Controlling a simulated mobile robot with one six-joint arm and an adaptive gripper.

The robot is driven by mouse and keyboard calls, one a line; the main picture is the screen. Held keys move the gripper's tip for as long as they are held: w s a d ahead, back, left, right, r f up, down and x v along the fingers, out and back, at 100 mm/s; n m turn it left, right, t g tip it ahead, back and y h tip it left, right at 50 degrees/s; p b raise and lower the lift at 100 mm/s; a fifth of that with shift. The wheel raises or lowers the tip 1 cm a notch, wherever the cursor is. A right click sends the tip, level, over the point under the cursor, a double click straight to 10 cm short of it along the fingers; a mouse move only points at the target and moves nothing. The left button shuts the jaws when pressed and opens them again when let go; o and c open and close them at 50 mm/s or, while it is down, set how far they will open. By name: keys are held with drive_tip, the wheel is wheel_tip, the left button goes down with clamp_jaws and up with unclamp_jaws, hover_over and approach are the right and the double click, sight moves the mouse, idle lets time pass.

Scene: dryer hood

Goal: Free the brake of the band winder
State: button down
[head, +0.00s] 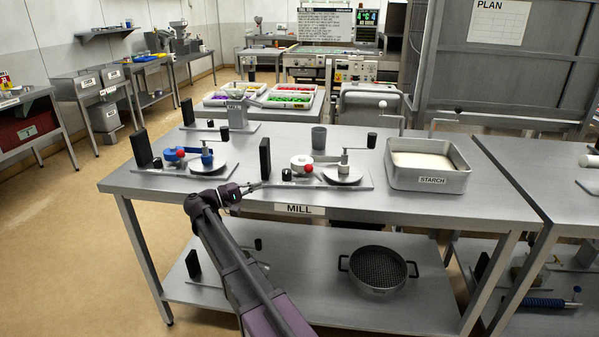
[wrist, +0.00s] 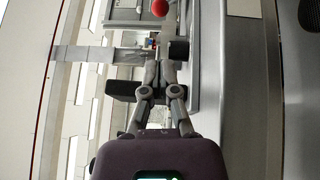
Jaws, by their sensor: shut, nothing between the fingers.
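Two similar crank devices stand on the table marked MILL; no label tells which is the band winder. The right one has a plate (head: 362,184), a pale drum (head: 299,160), a red ball (head: 308,168), a black knob (head: 287,174), a disc (head: 343,176) and a black-handled crank (head: 371,140). The left one has a blue drum (head: 170,155), a red ball (head: 180,153) and a disc (head: 207,167). My gripper (head: 259,185) is shut and empty by the table's front edge, left of the right device. A red ball (wrist: 160,7) lies beyond its fingertips (wrist: 160,70) in the wrist view.
A black upright block (head: 265,158) stands at the right device's left end. A grey cup (head: 319,137) is behind it, and a STARCH tray (head: 444,178) stands to the right. A sieve pan (head: 378,268) lies on the lower shelf.

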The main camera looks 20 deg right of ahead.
drive_tip(key=shift+d, duration=0.2)
drive_tip(key=p, duration=0.1)
approach(314, 173)
drive_tip(key=shift+w+d+r, duration=0.25)
drive_tip(key=shift+d+r, duration=0.1)
drive_tip(key=shift+d, duration=0.45)
drive_tip(key=shift+w+d+r, duration=0.3)
drive_tip(key=shift+d+r, duration=0.05)
drive_tip(key=shift+d, duration=0.45)
drive_tip(key=shift+w+d+r, duration=0.25)
drive_tip(key=shift+d+r, duration=0.05)
drive_tip(key=shift+d, duration=0.45)
drive_tip(key=shift+s+d+r+p, duration=0.1)
drive_tip(key=shift+d+r+p, duration=0.05)
drive_tip(key=shift+p, duration=0.35)
